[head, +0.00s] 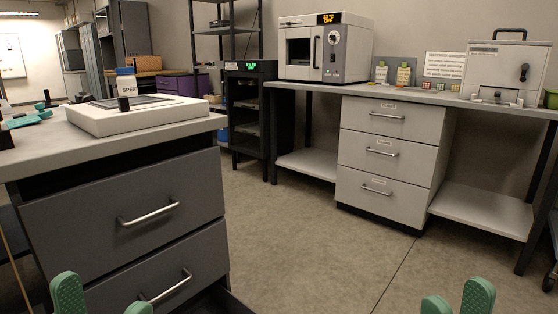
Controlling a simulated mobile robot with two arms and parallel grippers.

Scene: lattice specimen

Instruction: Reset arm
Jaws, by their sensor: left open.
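My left gripper (103,300) shows at the bottom left of the head view, in front of a grey drawer cabinet (205,185). Its green fingertips are wide apart with nothing seen between them. My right gripper (457,301) shows at the bottom right, over the floor. Its green fingertips stand apart by a smaller gap, with nothing seen between them. Only the fingertips of both grippers show; the rest of both arms is below the picture edge.
A low drawer (232,301) of the grey cabinet appears pulled out. On its top are a white slab (150,117) and a labelled jar (126,82). A back bench (420,96) carries an oven-like machine (354,50) and a white box (510,65). Floor between is clear.

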